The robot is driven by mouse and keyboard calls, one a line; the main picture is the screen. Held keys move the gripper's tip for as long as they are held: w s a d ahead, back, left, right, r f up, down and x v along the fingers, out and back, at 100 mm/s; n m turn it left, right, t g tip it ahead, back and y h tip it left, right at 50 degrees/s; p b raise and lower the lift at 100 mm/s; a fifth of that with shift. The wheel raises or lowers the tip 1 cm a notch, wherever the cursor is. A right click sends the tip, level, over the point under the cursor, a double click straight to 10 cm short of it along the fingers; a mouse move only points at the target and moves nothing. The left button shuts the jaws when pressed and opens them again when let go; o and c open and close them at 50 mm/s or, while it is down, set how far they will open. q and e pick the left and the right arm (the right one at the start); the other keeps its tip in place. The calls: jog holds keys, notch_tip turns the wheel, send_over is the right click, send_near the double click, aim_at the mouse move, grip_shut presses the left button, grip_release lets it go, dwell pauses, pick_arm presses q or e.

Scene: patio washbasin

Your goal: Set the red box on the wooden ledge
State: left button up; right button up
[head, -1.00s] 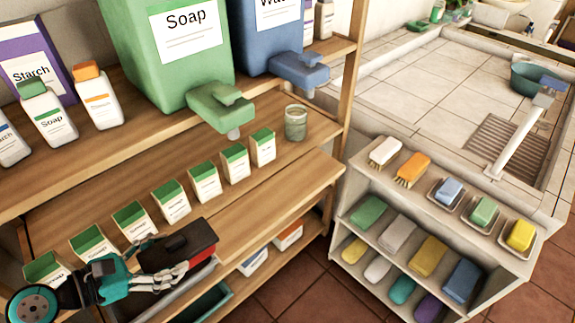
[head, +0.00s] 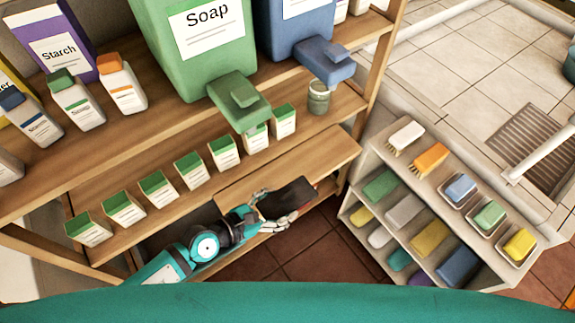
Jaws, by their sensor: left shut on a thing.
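My left gripper (head: 289,212) is shut in front of the wooden shelving, just below and in front of the wooden ledge (head: 318,158). The ledge is a bare board that juts out below the row of green-topped cartons. The dark back of the hand covers most of what the gripper holds. The red box showed at this gripper a second ago, and it is now almost wholly hidden. I cannot tell whether a small reddish patch by the fingers is part of it. My right gripper is not in view.
Several green-topped cartons (head: 190,170) and a glass jar (head: 319,98) stand behind the ledge. The spout of the green soap dispenser (head: 240,104) hangs above some cartons. A white rack (head: 450,180) with brushes, soaps and sponges stands at the right. The ledge top looks clear.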

pick_arm(q)
jog(key=w+b, duration=0.1)
jog(key=w, duration=0.3)
jog(key=w+d+f, duration=0.1)
jog(key=w, duration=0.4)
jog(key=w+b, duration=0.1)
jog(key=w, duration=0.4)
jog(key=shift+w+d+f+b, duration=0.15)
jog(key=shift+w+f+b, duration=0.05)
jog(key=shift+b, duration=0.15)
notch_tip(320, 180, down, 3)
jog(key=shift+f+b, duration=0.1)
jog(key=shift+b, duration=0.95)
jog(key=shift+f, duration=0.1)
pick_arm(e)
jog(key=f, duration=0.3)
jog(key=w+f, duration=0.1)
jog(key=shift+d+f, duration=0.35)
pick_arm(q)
jog(key=shift+f, duration=0.15)
jog(key=o, duration=1.4)
jog(key=shift+c, duration=0.2)
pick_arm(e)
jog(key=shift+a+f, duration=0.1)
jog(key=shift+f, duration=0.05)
